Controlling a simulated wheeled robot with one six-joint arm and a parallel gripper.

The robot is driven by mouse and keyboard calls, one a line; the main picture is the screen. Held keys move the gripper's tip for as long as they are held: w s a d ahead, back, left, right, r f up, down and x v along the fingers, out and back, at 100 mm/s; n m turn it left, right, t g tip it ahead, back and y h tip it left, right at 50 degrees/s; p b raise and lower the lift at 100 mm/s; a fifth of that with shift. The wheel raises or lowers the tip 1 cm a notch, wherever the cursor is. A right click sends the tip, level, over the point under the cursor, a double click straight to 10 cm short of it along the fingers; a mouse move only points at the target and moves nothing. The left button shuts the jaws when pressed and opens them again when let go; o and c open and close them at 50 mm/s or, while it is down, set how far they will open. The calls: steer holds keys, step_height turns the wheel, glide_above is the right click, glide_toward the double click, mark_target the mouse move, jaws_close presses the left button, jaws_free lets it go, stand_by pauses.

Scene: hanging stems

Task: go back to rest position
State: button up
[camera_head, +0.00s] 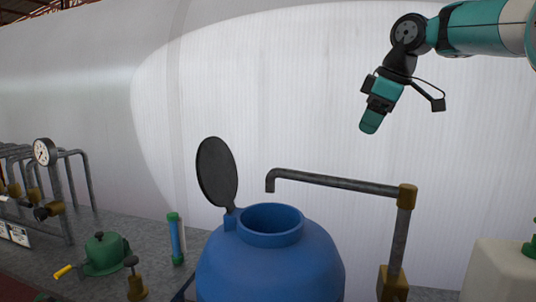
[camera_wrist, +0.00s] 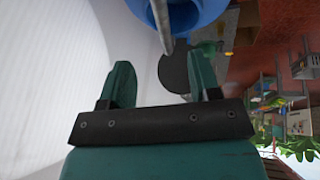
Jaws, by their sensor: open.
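My gripper (camera_head: 369,126) hangs from my teal and black arm at the upper right of the head view, pointing down in front of the pale wall. It is above the bent grey pipe and up to the right of the blue barrel, apart from both. In the wrist view its two teal fingers (camera_wrist: 160,82) stand apart with nothing between them.
A blue barrel (camera_head: 270,262) stands open below, its dark round lid (camera_head: 217,172) raised. A grey pipe (camera_head: 335,182) reaches over it. Gauge pipework (camera_head: 45,155), a green valve body (camera_head: 105,254) and a white container (camera_head: 503,272) stand around. Upper air is clear.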

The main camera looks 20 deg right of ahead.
steer(key=s+a+f+g+y+b, duration=0.1)
steer(key=s+a+f, duration=0.5)
steer(key=a, duration=0.4)
steer(key=s+a+f+g+y+b, duration=0.1)
steer(key=s+a+f+g+y, duration=0.1)
steer(key=s+a+f, duration=0.6)
steer(key=s+a+f+m+g, duration=0.1)
steer(key=s+a+f, duration=0.2)
steer(key=s, duration=0.3)
steer(key=s+a+f+m, duration=0.1)
steer(key=s+a+f, duration=0.3)
steer(key=s+f, duration=0.2)
steer(key=shift+s+a+g+b, duration=0.3)
steer(key=shift+s+g+b, duration=0.05)
steer(key=shift+g, duration=0.05)
